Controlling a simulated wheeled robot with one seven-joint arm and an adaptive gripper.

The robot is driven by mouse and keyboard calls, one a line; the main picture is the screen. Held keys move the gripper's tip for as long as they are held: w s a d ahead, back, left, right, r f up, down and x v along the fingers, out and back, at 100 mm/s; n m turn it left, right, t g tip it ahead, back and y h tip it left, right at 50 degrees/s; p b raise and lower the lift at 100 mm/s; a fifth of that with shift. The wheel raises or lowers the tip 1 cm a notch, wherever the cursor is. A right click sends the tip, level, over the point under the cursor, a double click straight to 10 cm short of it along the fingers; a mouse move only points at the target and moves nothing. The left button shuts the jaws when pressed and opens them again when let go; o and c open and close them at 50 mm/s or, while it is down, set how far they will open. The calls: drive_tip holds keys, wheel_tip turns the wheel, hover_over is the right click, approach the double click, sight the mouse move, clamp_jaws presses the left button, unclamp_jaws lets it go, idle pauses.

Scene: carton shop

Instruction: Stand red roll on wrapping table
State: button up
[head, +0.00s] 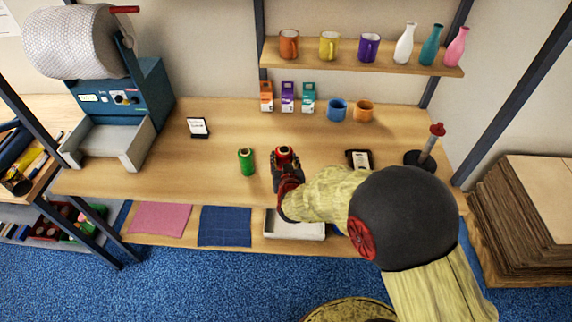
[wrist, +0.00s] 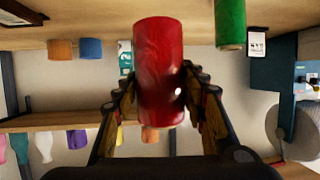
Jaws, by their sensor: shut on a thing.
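The red roll (head: 284,152) is between the fingers of my gripper (head: 286,163), over the front middle of the wooden wrapping table (head: 200,172). In the wrist view, which is upside down, the red roll (wrist: 159,75) looks upright, with the fingers closed on both its sides. My gripper also shows there (wrist: 160,95). In the head view the fingers hide the roll's lower part. I cannot tell whether its base touches the table.
A green roll (head: 246,162) stands just left of my gripper. A small sign (head: 198,127), small boxes (head: 287,97) and mugs (head: 337,110) stand farther back. A phone-like device (head: 359,159) and a post on a round base (head: 420,160) are right. Bare table lies left.

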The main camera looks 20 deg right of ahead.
drive_tip(key=shift+w+d+f+b, duration=0.4)
drive_tip(key=shift+w+f, duration=0.9)
drive_tip(key=shift+f, duration=0.4)
drive_tip(key=shift+w+d+f+b, duration=0.3)
drive_tip(key=shift+w+f+b, duration=0.15)
drive_tip(key=shift+w+f, duration=1)
drive_tip(key=shift+w+d+f+b, duration=0.4)
drive_tip(key=shift+w+f, duration=0.7)
drive_tip(key=shift+f, duration=0.8)
drive_tip(key=shift+f, duration=0.15)
drive_tip(key=o, duration=1.3)
drive_tip(key=shift+o, duration=0.2)
